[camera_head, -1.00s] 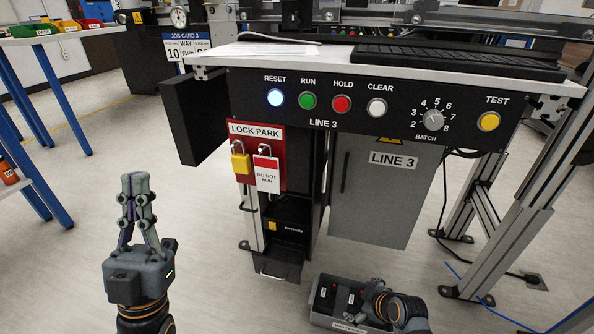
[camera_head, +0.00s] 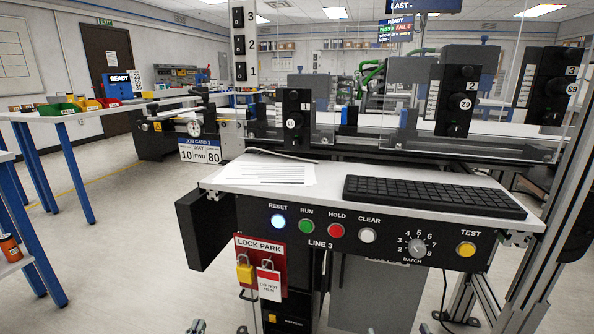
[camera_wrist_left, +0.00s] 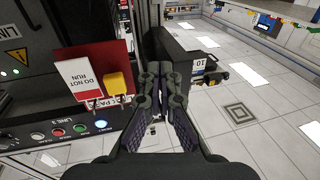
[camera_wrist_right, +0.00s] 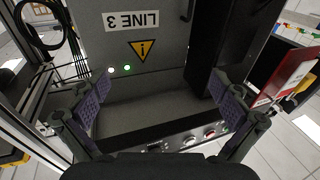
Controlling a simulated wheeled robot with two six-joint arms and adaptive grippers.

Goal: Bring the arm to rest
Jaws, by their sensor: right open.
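My left gripper (camera_head: 197,326) shows only its fingertips at the bottom edge of the head view. In the left wrist view my left gripper (camera_wrist_left: 162,72) points ahead, its fingertips together with nothing seen between them, beside the red lock board (camera_wrist_left: 85,58). My right gripper is outside the head view. In the right wrist view my right gripper (camera_wrist_right: 160,82) has its fingers wide apart and empty, in front of the grey LINE 3 cabinet (camera_wrist_right: 145,82). Whether either arm touches anything cannot be told.
The Line 3 control panel (camera_head: 328,235) has a blue-lit RESET button (camera_head: 278,221). The lock board (camera_head: 260,247) holds a yellow padlock (camera_head: 245,273) and a DO NOT RUN tag (camera_head: 269,285). A keyboard (camera_head: 430,196) lies on the shelf. Open floor (camera_head: 130,240) lies to the left.

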